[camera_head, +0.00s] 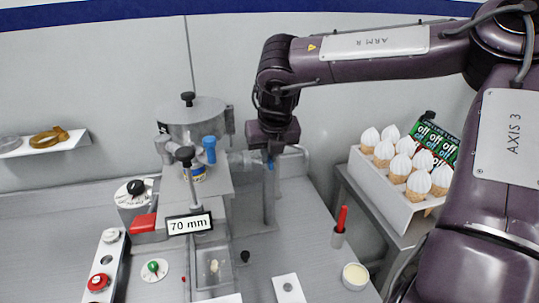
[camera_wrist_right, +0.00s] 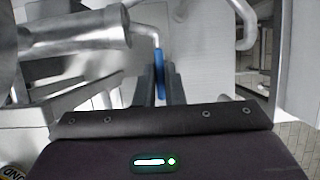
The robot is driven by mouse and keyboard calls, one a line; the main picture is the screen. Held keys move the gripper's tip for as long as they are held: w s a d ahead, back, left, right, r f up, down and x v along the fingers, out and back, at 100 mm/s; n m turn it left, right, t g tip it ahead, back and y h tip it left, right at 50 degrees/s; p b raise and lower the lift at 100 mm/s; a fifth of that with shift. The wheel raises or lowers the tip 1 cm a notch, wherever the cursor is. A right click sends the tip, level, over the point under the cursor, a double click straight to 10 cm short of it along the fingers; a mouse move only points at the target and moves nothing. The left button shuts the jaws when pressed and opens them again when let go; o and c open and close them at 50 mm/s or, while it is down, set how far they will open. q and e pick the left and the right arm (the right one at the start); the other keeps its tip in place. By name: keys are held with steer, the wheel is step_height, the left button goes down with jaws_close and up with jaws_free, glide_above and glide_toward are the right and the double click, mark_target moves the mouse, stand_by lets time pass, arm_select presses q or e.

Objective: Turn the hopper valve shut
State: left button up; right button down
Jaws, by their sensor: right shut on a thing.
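The hopper is a grey metal vessel (camera_head: 195,108) with a black knob on its lid, left of centre in the head view. My right gripper (camera_head: 270,158) points down to the right of the hopper, at the end of a pipe. In the right wrist view, its two dark fingers (camera_wrist_right: 161,92) are shut on a thin blue lever (camera_wrist_right: 159,68), which stands edge-on between them. I take this to be the valve lever; its exact turn angle is hard to tell. A second blue handle (camera_head: 209,150) sits at the hopper's front. My left gripper is not in view.
A sign reading 70 mm (camera_head: 189,223) stands before the hopper. A rack of filled cones (camera_head: 383,190) is at the right. A red-handled tool in a holder (camera_head: 339,227) and a cream-coloured cup (camera_head: 355,276) stand at the front right. A button panel (camera_head: 105,262) lies at the left.

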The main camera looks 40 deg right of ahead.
steer(key=shift+r, duration=0.1)
steer(key=c, duration=1.5)
jaws_free()
steer(key=b+v, duration=0.1)
steer(key=v, duration=0.6)
steer(key=shift+s+a+r, duration=0.1)
steer(key=shift+r, duration=0.2)
